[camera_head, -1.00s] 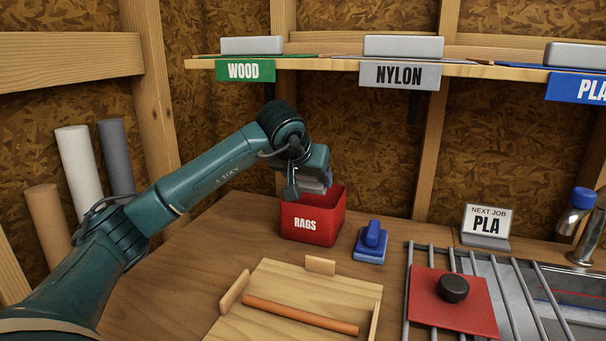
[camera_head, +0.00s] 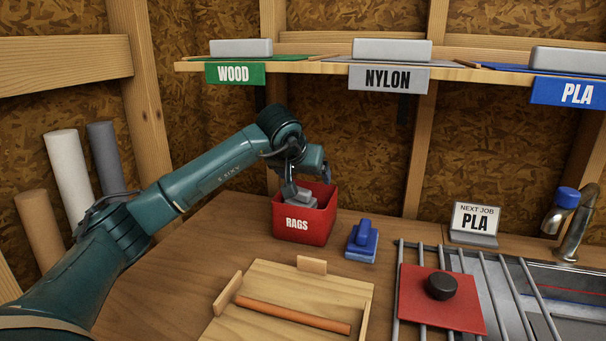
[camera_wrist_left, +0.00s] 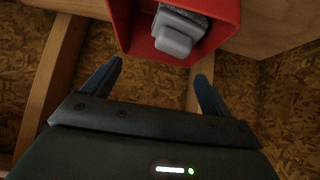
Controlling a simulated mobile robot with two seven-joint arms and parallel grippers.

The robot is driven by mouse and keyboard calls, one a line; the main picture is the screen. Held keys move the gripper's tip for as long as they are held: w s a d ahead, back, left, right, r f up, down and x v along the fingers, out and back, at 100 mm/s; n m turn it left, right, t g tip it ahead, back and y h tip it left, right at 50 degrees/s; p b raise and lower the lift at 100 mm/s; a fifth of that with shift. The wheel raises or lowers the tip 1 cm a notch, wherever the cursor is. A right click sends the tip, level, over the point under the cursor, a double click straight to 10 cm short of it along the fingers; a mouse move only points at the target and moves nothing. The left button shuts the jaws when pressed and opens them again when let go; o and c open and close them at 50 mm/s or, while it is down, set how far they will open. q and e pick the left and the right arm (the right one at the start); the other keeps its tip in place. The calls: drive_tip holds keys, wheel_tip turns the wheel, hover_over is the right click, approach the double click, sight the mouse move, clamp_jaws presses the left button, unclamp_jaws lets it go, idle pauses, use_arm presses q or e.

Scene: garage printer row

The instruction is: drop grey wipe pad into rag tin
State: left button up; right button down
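The red rag tin (camera_head: 306,229), labelled RAGS, stands at the back of the bench; it also shows at the top of the left wrist view (camera_wrist_left: 121,24). The grey wipe pad (camera_head: 304,199) is in the tin's mouth, tilted, with its upper part showing; in the left wrist view the pad (camera_wrist_left: 178,35) lies inside the tin's walls. My left gripper (camera_head: 307,181) is just above the tin. In the left wrist view its fingers (camera_wrist_left: 158,85) are spread wide with nothing between them, apart from the pad. My right gripper is not in view.
A blue wipe pad (camera_head: 362,241) sits right of the tin. A wooden tray (camera_head: 270,283) with an orange-brown rod is in front. A rack with a red plate (camera_head: 450,314), a NEXT JOB PLA sign (camera_head: 474,219) and a tap (camera_head: 567,209) are at right. A labelled shelf (camera_head: 320,65) hangs above.

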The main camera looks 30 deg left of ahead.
use_arm(q)
drive_tip(key=shift+o, duration=0.6)
drive_tip(key=v, duration=1.3)
